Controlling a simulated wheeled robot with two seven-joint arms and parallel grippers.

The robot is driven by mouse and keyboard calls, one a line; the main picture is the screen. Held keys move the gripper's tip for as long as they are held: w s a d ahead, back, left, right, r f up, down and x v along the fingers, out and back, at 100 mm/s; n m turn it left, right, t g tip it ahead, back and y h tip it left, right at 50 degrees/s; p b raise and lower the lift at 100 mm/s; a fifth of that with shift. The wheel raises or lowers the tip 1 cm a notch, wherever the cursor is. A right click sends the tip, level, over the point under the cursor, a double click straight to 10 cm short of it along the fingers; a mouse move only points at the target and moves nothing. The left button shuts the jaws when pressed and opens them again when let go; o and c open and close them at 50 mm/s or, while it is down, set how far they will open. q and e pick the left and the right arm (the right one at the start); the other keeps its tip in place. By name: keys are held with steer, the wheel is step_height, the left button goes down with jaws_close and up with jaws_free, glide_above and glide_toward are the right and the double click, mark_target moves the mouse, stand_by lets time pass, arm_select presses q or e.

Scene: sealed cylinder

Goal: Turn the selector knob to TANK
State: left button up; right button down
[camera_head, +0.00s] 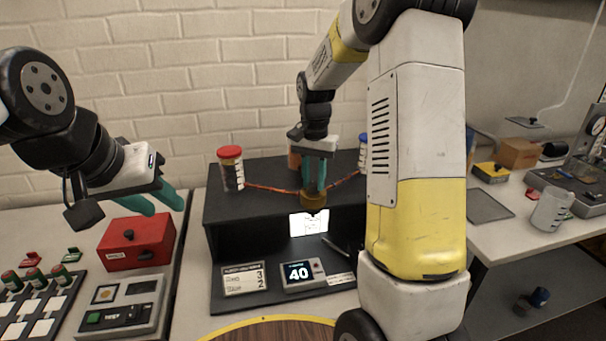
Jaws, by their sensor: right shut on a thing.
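A round brass-brown knob-like piece (314,201) with a dark pointed tip sits at the front edge of the black stand (240,206), in the middle of the view. My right gripper (314,186) points down with its teal fingers closed on this piece, covering its upper part. I cannot read any TANK marking or tell the knob's setting. My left gripper (158,201) is at the left, empty, its teal fingers apart above a red box (112,259) with a black knob (129,234).
A red-lidded jar (232,172) and a blue-capped one (363,148) stand on the stand, with reddish tubes running towards the middle. A display (299,273) reads 40 beside a label card (244,279). Left are control panels (123,311); right, a side table with a beaker (552,210).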

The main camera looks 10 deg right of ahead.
mark_target(314, 183)
steer(key=shift+w+r, duration=0.1)
steer(key=c, duration=1.1)
jaws_free()
step_height(314, 183, up, 7)
steer(key=shift+f, duration=0.15)
steer(key=shift+r, duration=0.5)
steer(key=shift+r, duration=0.1)
steer(key=s+r+n+t, duration=0.1)
steer(key=s+n+t, duration=0.1)
steer(key=s, duration=0.6)
steer(key=s+a+r+n+t+y, duration=0.1)
steer(key=s+r+n+t, duration=0.1)
steer(key=s, duration=0.5)
steer(key=s+a+r+n+t+y, duration=0.1)
steer(key=s+r+n+t, duration=0.1)
steer(key=s, duration=0.6)
steer(key=shift+s+a+r+n, duration=0.2)
steer(key=shift+s+n, duration=0.15)
steer(key=shift+n, duration=0.15)
